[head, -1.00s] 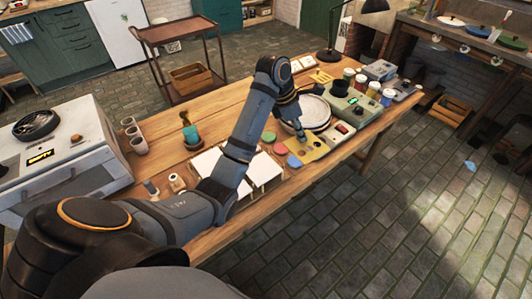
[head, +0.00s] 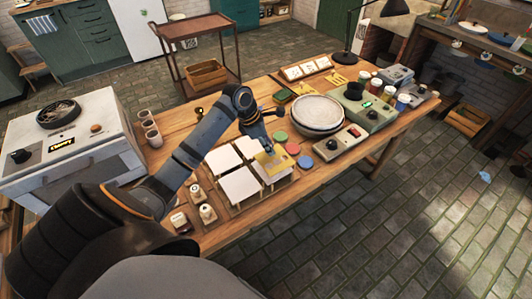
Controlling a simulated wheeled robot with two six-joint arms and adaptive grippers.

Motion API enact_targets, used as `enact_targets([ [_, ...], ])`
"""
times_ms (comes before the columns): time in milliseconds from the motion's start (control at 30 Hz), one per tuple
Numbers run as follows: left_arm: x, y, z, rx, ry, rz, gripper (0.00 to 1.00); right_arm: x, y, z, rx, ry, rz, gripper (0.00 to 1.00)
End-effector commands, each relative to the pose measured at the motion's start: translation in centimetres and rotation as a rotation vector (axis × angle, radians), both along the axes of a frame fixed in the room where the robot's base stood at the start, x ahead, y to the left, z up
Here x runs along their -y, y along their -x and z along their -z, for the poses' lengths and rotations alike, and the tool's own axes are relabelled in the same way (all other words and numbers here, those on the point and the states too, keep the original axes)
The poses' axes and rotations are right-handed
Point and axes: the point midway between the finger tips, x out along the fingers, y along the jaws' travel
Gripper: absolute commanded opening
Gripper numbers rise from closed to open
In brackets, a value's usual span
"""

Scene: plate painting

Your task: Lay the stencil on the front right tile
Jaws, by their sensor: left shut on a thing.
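Several white square tiles lie in a block on the wooden table: a back left tile (head: 221,159), a back right tile (head: 247,146), a front left tile (head: 239,186) and the front right tile (head: 279,177). The yellow stencil (head: 274,166) is over the front right tile and covers much of it. I cannot tell whether it touches the tile or hangs just above. My left gripper (head: 268,150) points down and is shut on the stencil. Its fingertips are small and partly hidden. My right gripper is not in view.
Green, red and blue discs (head: 292,149) lie just right of the tiles. A plate stack (head: 318,113) and a control box (head: 340,142) stand farther right. Small jars (head: 207,213) stand left of the tiles, and cups (head: 151,131) farther back left.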

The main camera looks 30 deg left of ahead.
Motion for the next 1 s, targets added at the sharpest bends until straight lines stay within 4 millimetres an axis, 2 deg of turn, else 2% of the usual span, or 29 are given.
enact_targets([
  [133,-0.9,0.5,1.1,-0.004,-0.003,-0.002,0.00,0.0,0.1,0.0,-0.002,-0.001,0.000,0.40],
  [300,-0.7,0.4,3.8,-0.002,0.000,-0.001,0.00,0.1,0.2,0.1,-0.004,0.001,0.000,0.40],
  [567,-0.7,0.4,4.0,0.000,-0.001,0.000,0.00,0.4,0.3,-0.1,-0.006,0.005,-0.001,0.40],
  [600,-0.7,0.4,4.0,0.000,-0.001,0.000,0.26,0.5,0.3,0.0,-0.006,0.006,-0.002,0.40],
  [733,-0.7,0.4,4.0,-0.001,-0.002,0.000,0.44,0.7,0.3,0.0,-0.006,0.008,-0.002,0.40],
  [1000,-0.7,0.4,4.0,0.000,-0.001,0.000,0.45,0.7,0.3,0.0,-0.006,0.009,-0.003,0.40],
])
